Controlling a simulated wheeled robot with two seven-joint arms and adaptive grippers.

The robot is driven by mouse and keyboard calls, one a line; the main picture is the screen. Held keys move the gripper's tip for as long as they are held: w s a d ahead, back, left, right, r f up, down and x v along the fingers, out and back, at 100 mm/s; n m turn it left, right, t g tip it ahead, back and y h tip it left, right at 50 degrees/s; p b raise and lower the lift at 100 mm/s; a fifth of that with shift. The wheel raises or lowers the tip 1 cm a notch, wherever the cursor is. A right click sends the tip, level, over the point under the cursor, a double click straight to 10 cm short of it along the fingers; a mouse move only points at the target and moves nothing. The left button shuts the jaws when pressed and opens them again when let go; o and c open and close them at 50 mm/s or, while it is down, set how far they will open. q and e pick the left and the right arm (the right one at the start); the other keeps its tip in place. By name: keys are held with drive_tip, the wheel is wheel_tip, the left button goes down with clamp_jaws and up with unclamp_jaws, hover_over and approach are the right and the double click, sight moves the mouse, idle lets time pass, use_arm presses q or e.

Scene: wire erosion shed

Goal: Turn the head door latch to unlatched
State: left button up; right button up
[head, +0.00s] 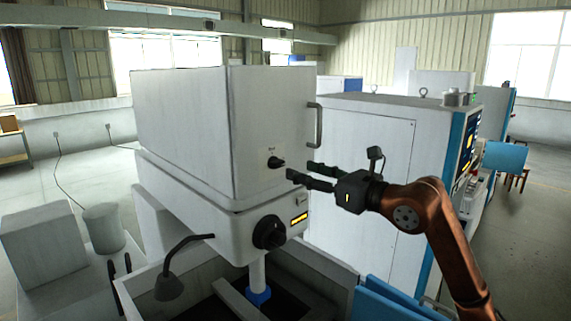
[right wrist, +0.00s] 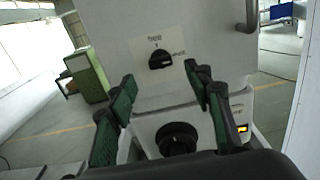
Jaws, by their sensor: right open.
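The head door latch (head: 276,162) is a small black knob on the front of the white head door (head: 270,110), with small lettering beside it. In the right wrist view the latch (right wrist: 161,60) sits on a pale plate, its bar lying roughly sideways; the lettering is too small to read surely. My right gripper (head: 299,170) is open and empty, just to the right of the latch in the head view and apart from it. In the right wrist view the latch shows between and beyond the two fingers (right wrist: 160,76). My left gripper is out of view.
A larger black dial (head: 269,232) and a lit yellow display (head: 299,218) are below the latch. A grey door handle (head: 318,125) stands out at the door's right edge. A bent lamp (head: 170,285) and an open tank lie below. A tall white cabinet (head: 365,170) stands behind my right gripper.

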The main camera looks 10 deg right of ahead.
sight(281, 164)
drive_tip(key=p+x, duration=0.2)
drive_tip(key=x, duration=0.4)
drive_tip(key=shift+w+a+r, duration=0.1)
drive_tip(key=shift+w+a, duration=0.35)
drive_tip(key=shift+w, duration=0.25)
drive_tip(key=shift+c, duration=0.4)
drive_tip(key=c, duration=0.9)
drive_tip(key=shift+d, duration=0.1)
drive_tip(key=shift+c, duration=0.7)
